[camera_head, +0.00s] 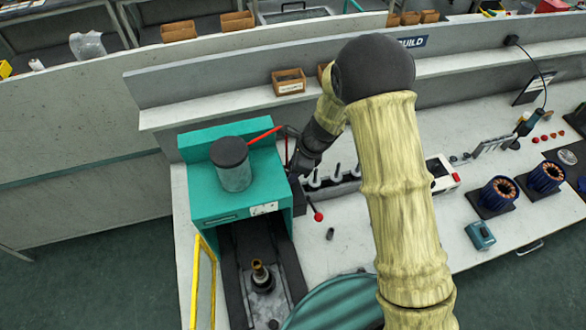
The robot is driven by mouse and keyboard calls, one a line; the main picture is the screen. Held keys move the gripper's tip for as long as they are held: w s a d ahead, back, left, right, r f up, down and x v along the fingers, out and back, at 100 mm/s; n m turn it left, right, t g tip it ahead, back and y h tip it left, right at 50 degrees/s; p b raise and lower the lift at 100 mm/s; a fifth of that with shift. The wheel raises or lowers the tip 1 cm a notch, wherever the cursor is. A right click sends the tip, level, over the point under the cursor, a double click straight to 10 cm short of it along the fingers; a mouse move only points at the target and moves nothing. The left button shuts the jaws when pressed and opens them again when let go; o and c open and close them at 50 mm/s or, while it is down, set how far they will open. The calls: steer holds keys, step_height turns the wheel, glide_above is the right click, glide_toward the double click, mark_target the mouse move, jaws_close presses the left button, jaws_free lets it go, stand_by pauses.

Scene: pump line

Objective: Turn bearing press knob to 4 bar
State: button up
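The bearing press (212,195) is a teal machine at the left end of the bench, with a grey cylinder (234,165) on top and a small white label plate (264,208) on its front. My gripper (297,168) is dark and small in the head view, close against the right side of the press. I cannot tell whether it touches the press, or whether its fingers are open or shut. I cannot make out the pressure knob or its scale; my gripper or the press body may hide it. A red lever (264,135) sticks out near the top of the press.
A red-tipped lever (318,216) stands out just below my gripper. A yellow rail (203,280) is at the press's left front. A row of grey pins (335,176) stands right of my gripper. My arm crosses and hides the middle of the bench.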

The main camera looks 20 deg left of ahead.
steer(key=shift+s, duration=0.15)
stand_by(0.3)
steer(key=shift+a+n+g+p, duration=0.1)
steer(key=shift+n+g+p, duration=0.35)
steer(key=shift+n, duration=0.75)
steer(key=shift+r+n, duration=0.15)
steer(key=shift+n, duration=0.15)
steer(key=d+b+v, duration=0.1)
steer(key=b+v, duration=0.3)
steer(key=v, duration=1.3)
steer(key=s+d+f+n+t+h, duration=0.1)
steer(key=s+d+n, duration=0.3)
steer(key=d, duration=0.3)
steer(key=s+d+f+n+t+h+b, duration=0.1)
steer(key=s+d+f+n, duration=0.1)
steer(key=d, duration=0.5)
steer(key=s+d+f+n+t+h+b, duration=0.1)
steer(key=s+d+n+h, duration=0.1)
steer(key=s+d+n, duration=0.3)
steer(key=shift+s+d+f+n+t, duration=0.2)
steer(key=shift+s+d+n+t, duration=0.15)
steer(key=shift+d, duration=0.6)
